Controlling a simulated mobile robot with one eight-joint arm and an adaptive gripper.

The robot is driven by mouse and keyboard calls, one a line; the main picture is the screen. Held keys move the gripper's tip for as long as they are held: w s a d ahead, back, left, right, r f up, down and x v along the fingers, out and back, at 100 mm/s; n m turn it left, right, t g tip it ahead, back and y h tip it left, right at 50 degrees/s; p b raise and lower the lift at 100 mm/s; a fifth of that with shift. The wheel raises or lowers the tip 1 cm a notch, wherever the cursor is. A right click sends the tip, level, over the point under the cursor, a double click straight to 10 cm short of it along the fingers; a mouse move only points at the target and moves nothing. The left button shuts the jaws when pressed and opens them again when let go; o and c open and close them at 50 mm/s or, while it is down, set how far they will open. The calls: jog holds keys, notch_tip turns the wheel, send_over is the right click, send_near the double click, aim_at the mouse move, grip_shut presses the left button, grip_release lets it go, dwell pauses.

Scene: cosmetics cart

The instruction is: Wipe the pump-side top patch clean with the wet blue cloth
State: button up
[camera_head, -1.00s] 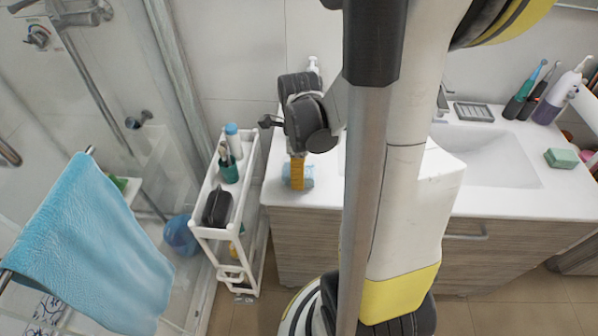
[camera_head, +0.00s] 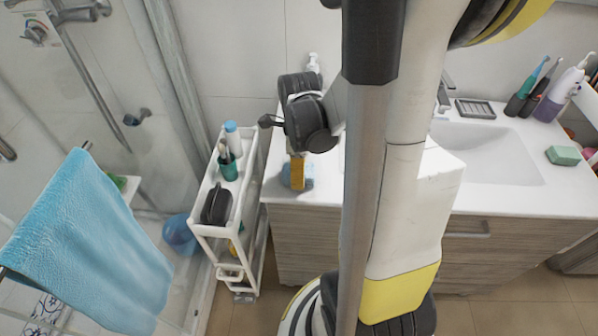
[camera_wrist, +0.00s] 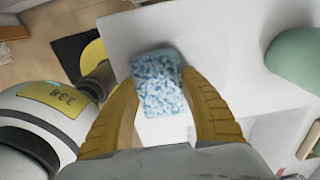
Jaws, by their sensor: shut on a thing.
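My gripper (camera_head: 297,174) points down at the left end of the white countertop (camera_head: 330,172). Its yellow fingers are shut on the blue cloth (camera_head: 309,178), which is at or very near the counter surface; contact cannot be told for sure. In the wrist view the mottled blue-white cloth (camera_wrist: 158,85) sits between the two fingertips of my gripper (camera_wrist: 161,92), with white surface around it. A white pump bottle (camera_head: 313,64) stands at the back, partly hidden behind my arm. I cannot make out a distinct dirty patch; the cloth and fingers cover part of the counter.
A white cart (camera_head: 206,232) with bottles and a black pouch (camera_head: 217,205) stands left of the counter. The basin (camera_head: 495,155), a green soap (camera_head: 563,155) and toothbrushes (camera_head: 535,85) are to the right. A blue towel (camera_head: 95,245) hangs at left. My arm hides the counter's middle.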

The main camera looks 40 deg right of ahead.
jog(key=shift+f, duration=0.3)
jog(key=shift+w+d, duration=0.1)
